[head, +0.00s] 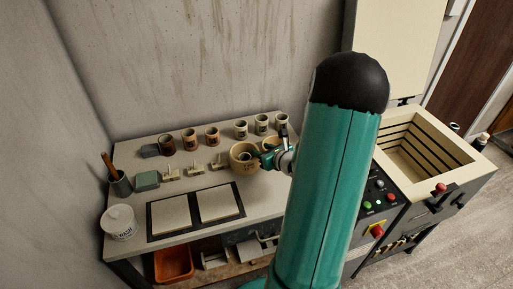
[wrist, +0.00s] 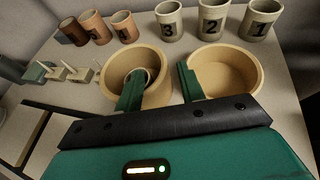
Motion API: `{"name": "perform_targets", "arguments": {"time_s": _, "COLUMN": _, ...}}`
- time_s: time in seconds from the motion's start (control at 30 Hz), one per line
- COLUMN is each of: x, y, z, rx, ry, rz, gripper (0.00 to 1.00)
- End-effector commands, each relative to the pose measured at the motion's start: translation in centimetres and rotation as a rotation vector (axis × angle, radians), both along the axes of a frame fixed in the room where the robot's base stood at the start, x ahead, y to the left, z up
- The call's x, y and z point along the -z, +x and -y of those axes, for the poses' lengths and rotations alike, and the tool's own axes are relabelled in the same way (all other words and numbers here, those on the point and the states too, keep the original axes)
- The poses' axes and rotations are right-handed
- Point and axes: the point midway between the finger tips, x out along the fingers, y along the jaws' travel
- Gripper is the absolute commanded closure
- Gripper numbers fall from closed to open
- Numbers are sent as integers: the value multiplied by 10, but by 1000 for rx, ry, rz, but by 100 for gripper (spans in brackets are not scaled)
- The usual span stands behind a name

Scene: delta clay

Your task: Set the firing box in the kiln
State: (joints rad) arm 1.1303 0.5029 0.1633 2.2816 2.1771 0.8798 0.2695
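Two round tan tubs stand side by side on the worktable. The left one (wrist: 112,74) holds a small cup (wrist: 150,76); the right one (wrist: 247,67) looks empty. I cannot tell for sure which is the firing box. In the head view the left tub (head: 236,160) shows clearly, while the right one (head: 268,142) is partly hidden. My gripper (wrist: 162,72) is open: one finger overlaps the left tub's inside, the other is between the tubs, with the left tub's wall between them. Contact is unclear. The kiln (head: 462,154) stands open at right, its lid raised (head: 398,40).
Numbered grey cups (wrist: 212,18) and brown cups (wrist: 95,27) line the table's back. Square plates (head: 216,203), a white jar (head: 119,222) and a tool pot (head: 121,184) are at left. The kiln's control panel (head: 376,200) lies between table and chamber. My arm hides the table's right end.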

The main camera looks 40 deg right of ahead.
Motion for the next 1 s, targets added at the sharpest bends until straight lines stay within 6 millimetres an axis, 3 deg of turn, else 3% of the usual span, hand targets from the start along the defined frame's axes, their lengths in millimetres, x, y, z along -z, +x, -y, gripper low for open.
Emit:
{"name": "perform_targets", "arguments": {"time_s": 0.1, "x": -11, "y": -25, "z": -4, "rx": 2, "ry": -2, "rz": 0, "gripper": 61}}
{"name": "perform_targets", "arguments": {"time_s": 0.3, "x": -23, "y": -53, "z": -9, "rx": 1, "ry": -1, "rz": 1, "gripper": 61}}
{"name": "perform_targets", "arguments": {"time_s": 0.53, "x": -26, "y": -61, "z": -12, "rx": -2, "ry": 1, "rz": 1, "gripper": 61}}
{"name": "perform_targets", "arguments": {"time_s": 0.67, "x": -34, "y": -52, "z": -25, "rx": -65, "ry": -34, "rz": -5, "gripper": 61}}
{"name": "perform_targets", "arguments": {"time_s": 0.77, "x": -55, "y": -31, "z": -64, "rx": -240, "ry": -132, "rz": -22, "gripper": 61}}
{"name": "perform_targets", "arguments": {"time_s": 0.9, "x": -93, "y": -8, "z": -156, "rx": -645, "ry": -384, "rz": -58, "gripper": 61}}
{"name": "perform_targets", "arguments": {"time_s": 1.0, "x": -114, "y": -11, "z": -222, "rx": -948, "ry": -597, "rz": -80, "gripper": 61}}
